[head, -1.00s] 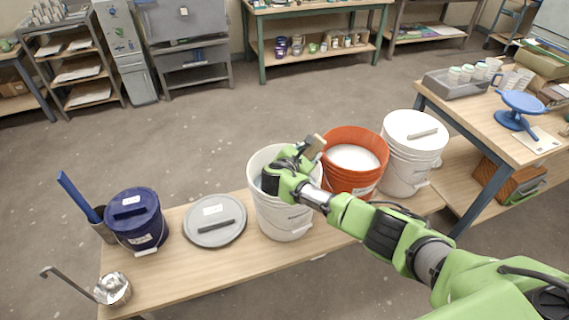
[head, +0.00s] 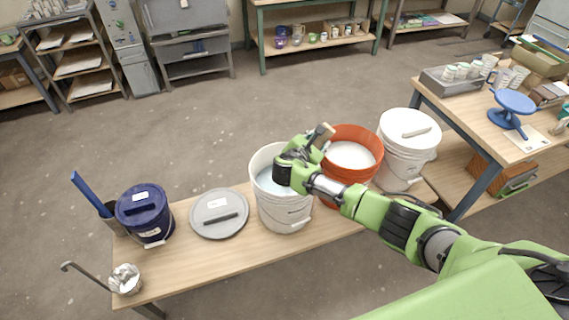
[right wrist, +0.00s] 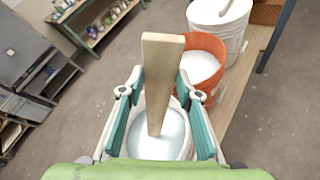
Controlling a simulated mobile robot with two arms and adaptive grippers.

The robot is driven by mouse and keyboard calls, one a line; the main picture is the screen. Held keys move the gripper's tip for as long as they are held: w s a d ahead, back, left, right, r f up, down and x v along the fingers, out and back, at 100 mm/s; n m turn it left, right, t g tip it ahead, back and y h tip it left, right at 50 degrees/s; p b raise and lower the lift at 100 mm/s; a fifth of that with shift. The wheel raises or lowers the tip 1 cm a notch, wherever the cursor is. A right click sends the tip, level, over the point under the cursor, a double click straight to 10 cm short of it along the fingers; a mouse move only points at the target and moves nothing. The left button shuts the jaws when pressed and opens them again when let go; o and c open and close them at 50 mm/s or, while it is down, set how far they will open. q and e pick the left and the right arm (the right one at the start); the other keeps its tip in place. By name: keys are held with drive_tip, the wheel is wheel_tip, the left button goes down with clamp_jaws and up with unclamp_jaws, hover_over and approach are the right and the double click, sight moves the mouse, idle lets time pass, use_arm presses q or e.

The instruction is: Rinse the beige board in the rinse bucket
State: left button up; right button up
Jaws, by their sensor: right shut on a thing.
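The beige board (head: 322,134) is held in my right gripper (head: 285,170), over the mouth of the open white bucket (head: 285,213). In the right wrist view the board (right wrist: 162,75) stands between the teal fingers of the right gripper (right wrist: 160,112). The bucket, apparently the rinse bucket, holds pale bluish liquid (right wrist: 160,150). The board's far end reaches over the liquid in that view; I cannot tell whether it touches it. The gripper hides part of the bucket's rim in the head view. My left gripper is not in view.
An orange bucket (head: 345,190) of white liquid stands close at the right, then a lidded white bucket (head: 405,160). The bench front (head: 240,258) is clear.

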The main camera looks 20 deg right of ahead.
drive_tip(key=s+d+r, duration=0.1)
drive_tip(key=s+r, duration=0.1)
drive_tip(key=r, duration=0.4)
drive_tip(key=s+d+r, duration=0.1)
drive_tip(key=d+r, duration=0.1)
drive_tip(key=r, duration=0.3)
drive_tip(key=shift+s+d+r, duration=0.15)
drive_tip(key=shift+s+r, duration=0.25)
idle(0.8)
